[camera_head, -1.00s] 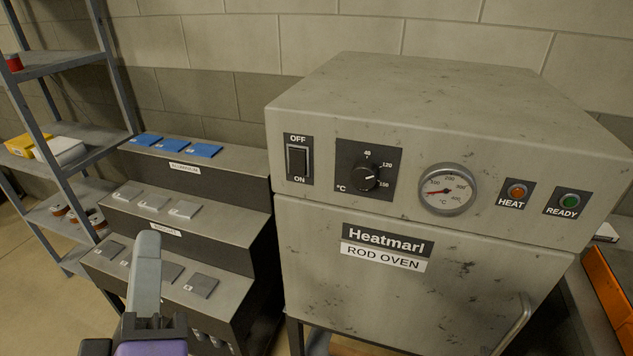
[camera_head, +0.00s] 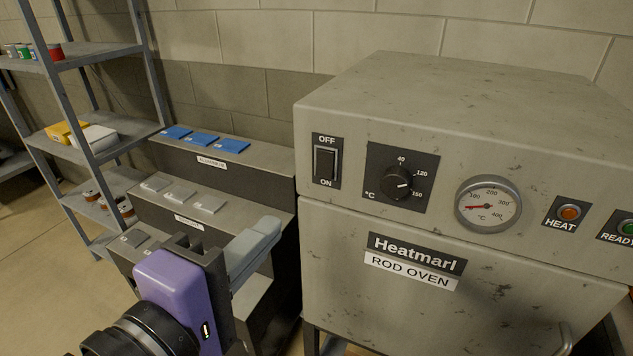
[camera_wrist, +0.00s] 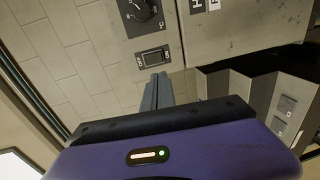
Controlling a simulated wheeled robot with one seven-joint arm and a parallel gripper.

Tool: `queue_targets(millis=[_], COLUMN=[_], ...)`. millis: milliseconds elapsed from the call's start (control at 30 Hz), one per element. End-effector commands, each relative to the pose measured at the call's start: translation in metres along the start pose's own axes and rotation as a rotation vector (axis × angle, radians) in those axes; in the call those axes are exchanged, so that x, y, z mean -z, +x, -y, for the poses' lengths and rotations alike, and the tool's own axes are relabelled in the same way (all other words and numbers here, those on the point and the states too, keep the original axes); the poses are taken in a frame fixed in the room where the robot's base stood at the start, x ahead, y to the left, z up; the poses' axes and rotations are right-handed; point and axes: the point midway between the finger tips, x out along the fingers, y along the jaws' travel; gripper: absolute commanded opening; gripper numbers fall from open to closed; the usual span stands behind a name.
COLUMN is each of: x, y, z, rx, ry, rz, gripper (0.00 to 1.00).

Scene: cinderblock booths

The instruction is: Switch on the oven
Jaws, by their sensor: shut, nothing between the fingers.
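The grey rod oven (camera_head: 420,130) stands at the right in the head view, its door labelled Heatmarl. Its black rocker switch (camera_head: 325,164), marked OFF above and ON below, is at the left of the front panel. The switch also shows in the wrist view (camera_wrist: 153,57), just beyond my fingertips. My gripper (camera_head: 262,232) is shut and empty, its grey fingers together. In the head view it is left of and below the switch, apart from it. The temperature dial (camera_head: 398,182) is right of the switch.
A round gauge (camera_head: 488,205), an orange HEAT lamp (camera_head: 569,212) and a green READY lamp (camera_head: 626,228) are further right on the panel. A stepped stand (camera_head: 258,160) with blue and grey plates is left of the oven. A shelf rack (camera_head: 110,62) stands at far left.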

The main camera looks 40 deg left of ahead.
Motion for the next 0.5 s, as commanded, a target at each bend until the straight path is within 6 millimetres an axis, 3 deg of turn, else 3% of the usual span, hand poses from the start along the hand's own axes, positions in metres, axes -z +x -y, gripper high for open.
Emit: queue_targets(millis=[233, 500], x=[0.000, 0.000], y=[0.014, 0.064], z=[-0.001, -0.002], rx=[0.000, 0.000], ry=[0.000, 0.002], rz=[0.001, 0.001], gripper=[0.00, 0.00])
